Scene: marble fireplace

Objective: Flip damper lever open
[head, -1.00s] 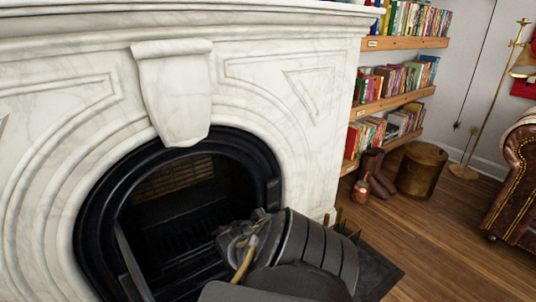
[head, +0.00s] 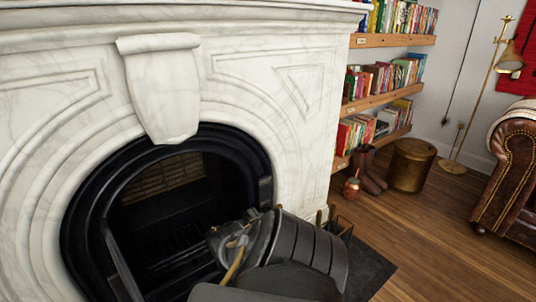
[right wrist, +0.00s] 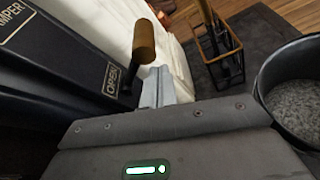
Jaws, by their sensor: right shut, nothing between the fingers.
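The damper lever shows in the right wrist view as a dark stem with a brown cylindrical knob (right wrist: 145,41). It stands out from a black damper plate (right wrist: 65,60), beside the label OPEN; part of the word DAMPER shows at upper left. My right gripper (right wrist: 158,85) is shut and empty, its fingers just below and right of the knob; I cannot tell if they touch the lever. In the head view a small dark plate (head: 265,190) sits on the right side of the firebox arch, and my right wrist hides the gripper. My left gripper is not in view.
The marble fireplace (head: 235,100) surrounds the black firebox (head: 165,215). In the right wrist view, a tool stand (right wrist: 218,50) and a bucket of grey ash (right wrist: 300,90) are close on the right. Boots, a brass bin (head: 410,165) and bookshelves stand farther right; wooden floor is free.

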